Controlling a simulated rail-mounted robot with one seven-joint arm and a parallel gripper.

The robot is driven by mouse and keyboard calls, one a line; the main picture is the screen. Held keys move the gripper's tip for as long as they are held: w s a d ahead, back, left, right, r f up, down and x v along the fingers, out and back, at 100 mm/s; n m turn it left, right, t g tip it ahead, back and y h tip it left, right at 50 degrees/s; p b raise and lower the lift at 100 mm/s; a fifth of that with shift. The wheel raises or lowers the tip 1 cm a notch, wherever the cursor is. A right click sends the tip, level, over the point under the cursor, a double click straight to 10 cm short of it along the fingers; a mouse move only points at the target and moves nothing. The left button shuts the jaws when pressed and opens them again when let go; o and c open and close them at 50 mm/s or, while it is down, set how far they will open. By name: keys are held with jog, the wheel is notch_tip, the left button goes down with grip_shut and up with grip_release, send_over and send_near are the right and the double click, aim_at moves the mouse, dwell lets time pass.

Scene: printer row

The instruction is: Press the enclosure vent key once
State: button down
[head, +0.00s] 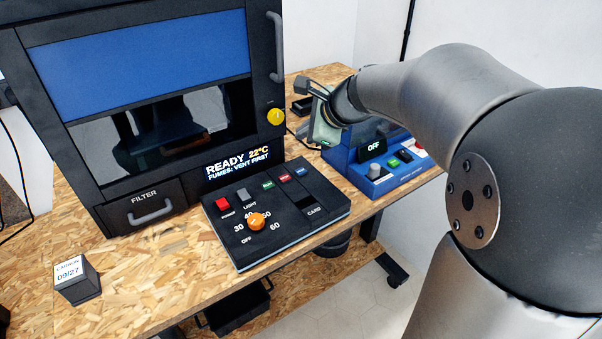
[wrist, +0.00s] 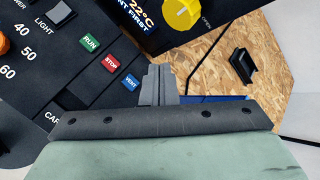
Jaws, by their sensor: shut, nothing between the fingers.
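The blue vent key (head: 300,172) is the rightmost of three small keys on the black sloped control panel (head: 320,190) in front of the enclosure. In the wrist view the vent key (wrist: 131,82), marked VENT, lies just left of my gripper's fingertips. My gripper (wrist: 157,72) is shut and empty, and its fingers appear apart from the key. In the head view my pale green hand (head: 326,128) hangs above and right of the panel; its fingertips are hard to make out there. The enclosure display (head: 238,161) reads READY 22°C, FUMES: VENT FIRST.
Green RUN (wrist: 90,42) and red STOP (wrist: 111,62) keys sit close beside the vent key. An orange dial (head: 256,221), a yellow knob (head: 275,117) and a blue unit reading OFF (head: 372,172) are nearby. A carbon box (head: 77,279) stands at the left.

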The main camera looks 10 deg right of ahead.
aim_at(305, 172)
notch_tip(305, 172, down, 8)
jog(key=b, duration=0.5)
jog(key=shift+r+b, duration=0.2)
jog(key=shift+b, duration=0.2)
jog(key=shift+f, duration=0.1)
dwell(1.3)
jog(key=shift+f+b, duration=0.3)
jog(key=shift+b, duration=0.05)
jog(key=shift+f+b, duration=0.35)
jog(key=shift+f, duration=0.05)
dwell(0.5)
jog(key=shift+r, duration=0.1)
jog(key=shift+r+p, duration=0.75)
jog(key=shift+p, duration=0.05)
notch_tip(305, 172, up, 5)
jog(key=p, duration=0.4)
